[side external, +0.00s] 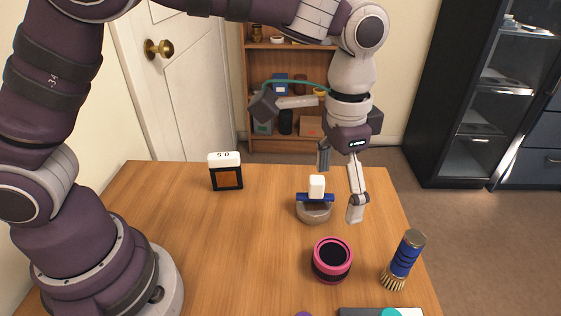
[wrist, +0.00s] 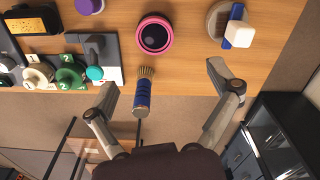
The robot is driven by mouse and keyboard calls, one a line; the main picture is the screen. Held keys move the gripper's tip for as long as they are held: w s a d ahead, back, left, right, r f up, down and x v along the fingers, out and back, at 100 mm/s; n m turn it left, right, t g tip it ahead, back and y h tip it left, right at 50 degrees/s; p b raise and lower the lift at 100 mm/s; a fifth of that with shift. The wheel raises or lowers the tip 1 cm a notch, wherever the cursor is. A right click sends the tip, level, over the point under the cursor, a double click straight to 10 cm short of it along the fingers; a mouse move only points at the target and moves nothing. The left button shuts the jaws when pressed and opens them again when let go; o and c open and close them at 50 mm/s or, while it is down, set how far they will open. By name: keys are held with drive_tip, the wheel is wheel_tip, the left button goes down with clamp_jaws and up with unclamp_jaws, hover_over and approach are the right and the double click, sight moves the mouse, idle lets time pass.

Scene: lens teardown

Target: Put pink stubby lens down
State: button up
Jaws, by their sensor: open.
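The pink stubby lens (side external: 332,260) is a short, wide black cylinder with a pink rim. It stands on the wooden table with its dark opening facing up. It also shows in the wrist view (wrist: 154,36), near the top middle. My gripper (side external: 339,190) is open with nothing between its fingers. In the side external view it is above the table, behind the lens and close to a grey round holder. In the wrist view my gripper's fingers (wrist: 163,78) are spread wide, and the lens is beyond the tips, apart from them.
The grey round holder (side external: 314,213) bears a blue and white piece. A blue brush (side external: 405,256) stands near the table's right edge. A black box with a white top (side external: 226,172) is at the back left. Numbered knobs on a dark tray (wrist: 108,48) lie at the front. The table's middle left is clear.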

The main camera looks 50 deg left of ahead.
drive_tip(key=s+a+r+n+t, duration=0.2)
drive_tip(key=s+a+r, duration=0.1)
drive_tip(key=s+a, duration=0.2)
drive_tip(key=s+a+r+n+t, duration=0.3)
drive_tip(key=s+a, duration=0.2)
drive_tip(key=a, duration=0.4)
drive_tip(key=shift+s+a+n, duration=0.3)
drive_tip(key=shift+a, duration=0.05)
